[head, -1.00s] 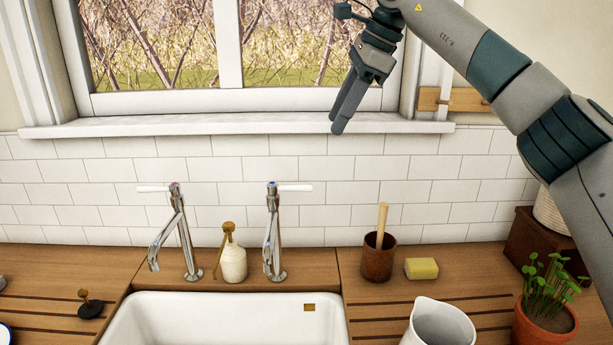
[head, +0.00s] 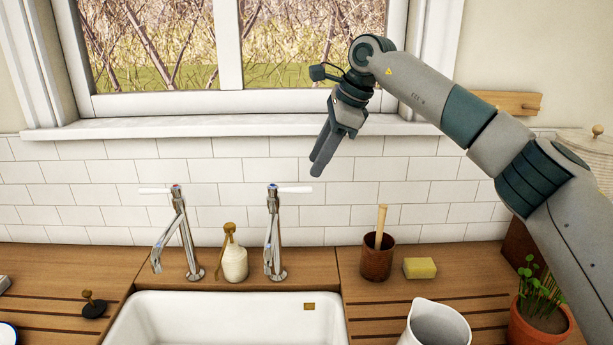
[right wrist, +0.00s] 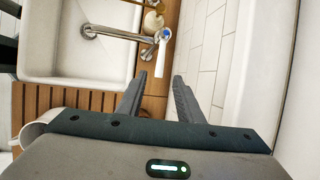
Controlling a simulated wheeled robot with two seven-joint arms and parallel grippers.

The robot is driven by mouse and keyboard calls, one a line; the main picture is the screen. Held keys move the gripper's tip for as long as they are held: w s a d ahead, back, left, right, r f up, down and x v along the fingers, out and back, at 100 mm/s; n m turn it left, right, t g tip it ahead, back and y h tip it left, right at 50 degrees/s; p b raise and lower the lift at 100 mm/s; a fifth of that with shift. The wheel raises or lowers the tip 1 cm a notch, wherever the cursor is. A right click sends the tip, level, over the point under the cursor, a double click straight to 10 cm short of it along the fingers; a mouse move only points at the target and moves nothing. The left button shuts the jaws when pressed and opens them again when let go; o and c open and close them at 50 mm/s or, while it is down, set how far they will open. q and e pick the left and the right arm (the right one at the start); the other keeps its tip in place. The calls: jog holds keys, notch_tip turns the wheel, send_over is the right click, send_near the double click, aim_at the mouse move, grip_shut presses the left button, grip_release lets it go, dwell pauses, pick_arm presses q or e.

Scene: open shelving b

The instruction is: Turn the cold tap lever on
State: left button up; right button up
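The right-hand tap (head: 272,235) is chrome with a blue mark on its top, which marks it as cold. Its white lever (head: 295,189) points right, towards my gripper. In the right wrist view the white lever (right wrist: 160,56) points at the gap between my fingertips. My right gripper (head: 317,170) is a little above and right of the lever's free end, fingers pointing down, apart from it. In the right wrist view the right gripper (right wrist: 160,77) is open and empty. My left gripper is out of view.
A second tap (head: 183,235) with a white lever stands left. A soap bottle (head: 235,263) stands between the taps, behind the white sink (head: 220,302). A brown pot with a brush (head: 377,262), a yellow sponge (head: 420,268) and a white jug (head: 437,325) stand right. The tiled wall (head: 420,195) is close behind.

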aim_at(303, 187)
jog(key=shift+p+x, duration=0.95)
jog(key=shift+x, duration=2.65)
grip_shut()
